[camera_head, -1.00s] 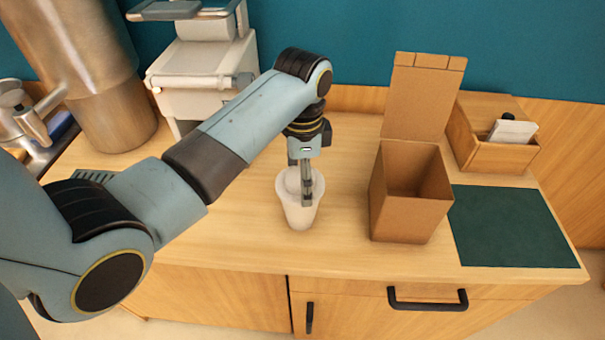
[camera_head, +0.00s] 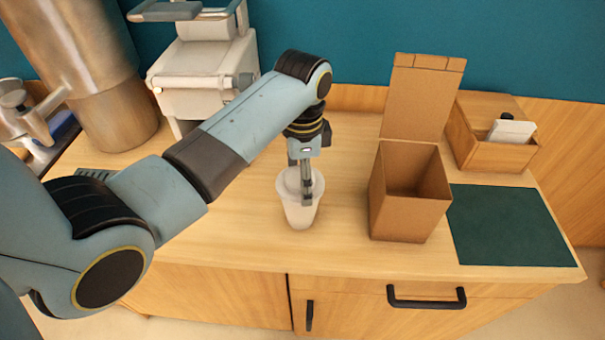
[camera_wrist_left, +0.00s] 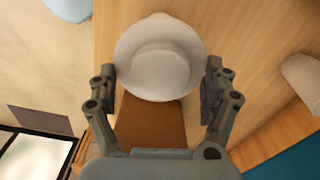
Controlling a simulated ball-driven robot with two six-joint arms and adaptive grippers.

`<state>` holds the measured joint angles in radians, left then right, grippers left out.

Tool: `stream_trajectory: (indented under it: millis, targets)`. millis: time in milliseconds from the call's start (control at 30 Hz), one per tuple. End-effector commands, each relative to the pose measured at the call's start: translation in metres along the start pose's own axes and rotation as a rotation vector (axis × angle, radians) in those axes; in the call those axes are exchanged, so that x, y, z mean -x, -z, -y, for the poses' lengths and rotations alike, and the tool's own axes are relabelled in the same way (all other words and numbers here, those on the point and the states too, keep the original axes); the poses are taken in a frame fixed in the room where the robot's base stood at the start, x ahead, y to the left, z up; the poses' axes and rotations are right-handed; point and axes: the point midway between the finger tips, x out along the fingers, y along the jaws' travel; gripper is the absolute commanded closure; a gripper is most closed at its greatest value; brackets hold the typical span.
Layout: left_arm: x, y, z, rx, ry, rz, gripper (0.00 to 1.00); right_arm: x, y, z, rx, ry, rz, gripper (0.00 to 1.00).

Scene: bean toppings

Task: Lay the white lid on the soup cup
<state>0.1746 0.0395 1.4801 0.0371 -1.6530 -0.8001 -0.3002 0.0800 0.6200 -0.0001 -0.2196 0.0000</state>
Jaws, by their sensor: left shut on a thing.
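The white soup cup (camera_head: 299,216) stands upright on the counter, left of the cardboard box. The white lid (camera_wrist_left: 162,60) shows in the left wrist view as a round disc with a raised middle, between the fingers of my left gripper (camera_wrist_left: 160,92). In the head view my left gripper (camera_head: 307,190) points straight down at the cup's mouth and is shut on the lid. The lid is at the cup's top, partly behind the fingers. I cannot tell whether it sits flush on the rim. My right gripper is not in view.
An open cardboard box (camera_head: 405,205) stands just right of the cup. A dark green mat (camera_head: 510,226) and a wooden holder (camera_head: 490,150) lie further right. A white machine (camera_head: 200,75) stands at the back left. The counter in front of the cup is clear.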

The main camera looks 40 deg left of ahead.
Motion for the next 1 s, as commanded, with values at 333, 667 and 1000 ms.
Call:
stream_trajectory:
  millis: [333, 667, 1000]
  targets:
    - [0.0001, -0.0001, -0.0002, 0.000, 0.000, 0.000, 0.26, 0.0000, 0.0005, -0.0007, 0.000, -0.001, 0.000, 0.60]
    - [-0.0041, -0.0001, -0.0002, 0.000, 0.000, 0.000, 0.26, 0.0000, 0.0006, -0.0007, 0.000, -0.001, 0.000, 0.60]
    - [-0.0059, -0.0001, -0.0002, 0.000, 0.000, 0.000, 0.26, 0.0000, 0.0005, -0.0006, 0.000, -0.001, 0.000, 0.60]
